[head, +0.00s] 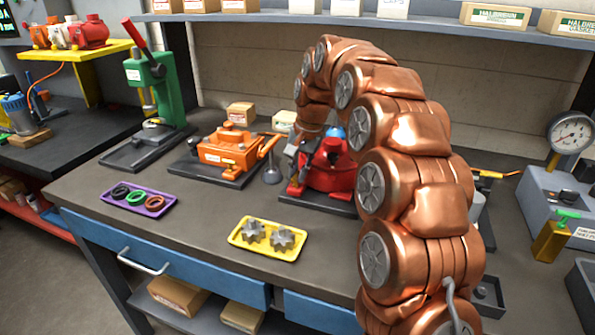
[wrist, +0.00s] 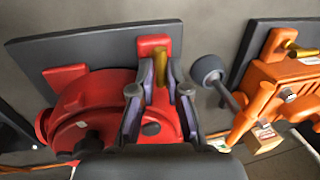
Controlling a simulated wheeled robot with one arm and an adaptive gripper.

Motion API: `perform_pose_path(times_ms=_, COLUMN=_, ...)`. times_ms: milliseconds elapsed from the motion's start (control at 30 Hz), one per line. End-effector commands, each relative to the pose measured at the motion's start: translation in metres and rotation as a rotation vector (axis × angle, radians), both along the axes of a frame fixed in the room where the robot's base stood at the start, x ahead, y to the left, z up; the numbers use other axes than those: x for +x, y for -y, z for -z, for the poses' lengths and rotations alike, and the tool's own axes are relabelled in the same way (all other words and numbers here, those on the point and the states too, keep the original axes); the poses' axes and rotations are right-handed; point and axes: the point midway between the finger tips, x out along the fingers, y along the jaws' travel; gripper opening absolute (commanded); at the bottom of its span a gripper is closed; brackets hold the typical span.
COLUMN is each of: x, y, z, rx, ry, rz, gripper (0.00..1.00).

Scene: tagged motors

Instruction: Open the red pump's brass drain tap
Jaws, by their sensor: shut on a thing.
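The red pump (head: 338,178) stands on a dark base plate on the workbench, partly hidden behind my copper arm in the head view. In the wrist view the red pump body (wrist: 90,112) lies left of my fingers, with a red block between and beyond them. The brass drain tap (wrist: 161,66) shows as a short brass piece between my fingertips. My gripper (wrist: 160,82) is shut on this tap, one finger on each side. In the head view my gripper (head: 296,160) is at the pump's left side, and the tap is hidden there.
An orange pump (head: 228,150) stands to the left, with a grey funnel-like piece (head: 272,173) between the pumps. A yellow tray (head: 245,246) of gears and a purple tray (head: 152,210) of rings lie in front. A green press (head: 160,95) stands far left.

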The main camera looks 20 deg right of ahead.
Motion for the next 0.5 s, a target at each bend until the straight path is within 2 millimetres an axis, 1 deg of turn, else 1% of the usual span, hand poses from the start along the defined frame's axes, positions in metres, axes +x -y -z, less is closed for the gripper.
perform_pose_path(times_ms=33, x=0.0018, y=-0.0024, z=-0.0005, rx=0.003, ry=0.006, rz=-0.003, gripper=0.00)
perform_pose_path(times_ms=300, x=0.0014, y=-0.0027, z=0.0001, rx=0.005, ry=0.004, rz=-0.003, gripper=0.00)
perform_pose_path(times_ms=333, x=0.0014, y=-0.0029, z=0.0001, rx=0.005, ry=0.004, rz=-0.003, gripper=0.16)
perform_pose_path(times_ms=400, x=0.0012, y=-0.0027, z=0.0002, rx=0.004, ry=0.003, rz=-0.003, gripper=0.23)
perform_pose_path(times_ms=500, x=0.0007, y=-0.0018, z=0.0006, rx=0.003, ry=0.001, rz=-0.001, gripper=0.24)
